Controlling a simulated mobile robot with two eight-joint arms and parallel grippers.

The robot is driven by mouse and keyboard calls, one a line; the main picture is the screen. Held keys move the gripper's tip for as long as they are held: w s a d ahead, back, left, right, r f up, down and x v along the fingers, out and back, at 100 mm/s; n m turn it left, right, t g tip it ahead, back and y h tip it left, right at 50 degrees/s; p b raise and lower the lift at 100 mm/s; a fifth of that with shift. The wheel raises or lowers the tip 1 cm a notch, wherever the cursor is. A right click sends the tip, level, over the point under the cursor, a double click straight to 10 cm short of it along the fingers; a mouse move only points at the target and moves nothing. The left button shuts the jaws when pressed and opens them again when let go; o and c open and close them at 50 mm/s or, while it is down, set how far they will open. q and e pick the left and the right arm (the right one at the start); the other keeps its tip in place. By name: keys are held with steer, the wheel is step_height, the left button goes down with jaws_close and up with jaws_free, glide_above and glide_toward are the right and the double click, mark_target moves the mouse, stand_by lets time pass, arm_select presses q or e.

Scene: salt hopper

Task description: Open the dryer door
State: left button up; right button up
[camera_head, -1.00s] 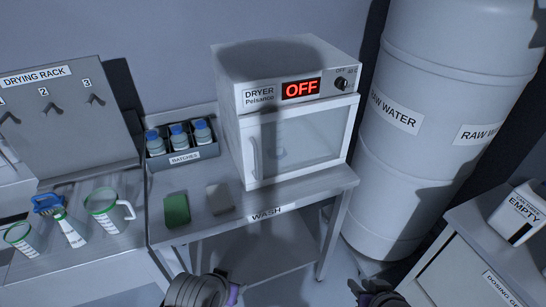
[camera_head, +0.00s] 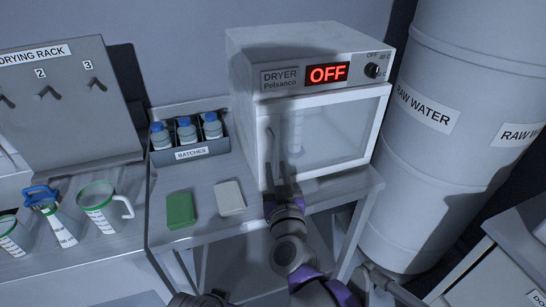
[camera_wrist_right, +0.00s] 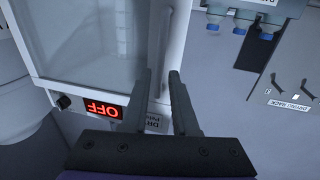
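The dryer (camera_head: 305,55) is a white box on the wash table, and its red display reads OFF. Its glass-paned door (camera_head: 335,135) looks shut. A vertical handle (camera_head: 271,150) runs down the door's left side. My right gripper (camera_head: 283,190) is just in front of the door's lower left, close to the handle's lower end. In the right wrist view, which is upside down, its two fingers (camera_wrist_right: 163,88) are apart beside the door's handle-side edge. I cannot tell whether the handle lies between them. Only a dark piece of my left arm shows at the bottom edge; its gripper is not visible.
The batches tray (camera_head: 192,151) with blue-capped bottles stands left of the dryer. A green block (camera_head: 181,210) and a pale block (camera_head: 229,198) lie on the table (camera_head: 205,232) in front. The raw water tank (camera_head: 440,150) stands close on the right.

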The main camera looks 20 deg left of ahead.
mark_target(274, 158)
steer(key=x, duration=0.5)
steer(key=shift+w+a, duration=0.1)
steer(key=shift+w, duration=0.05)
jaws_close()
stand_by(1.3)
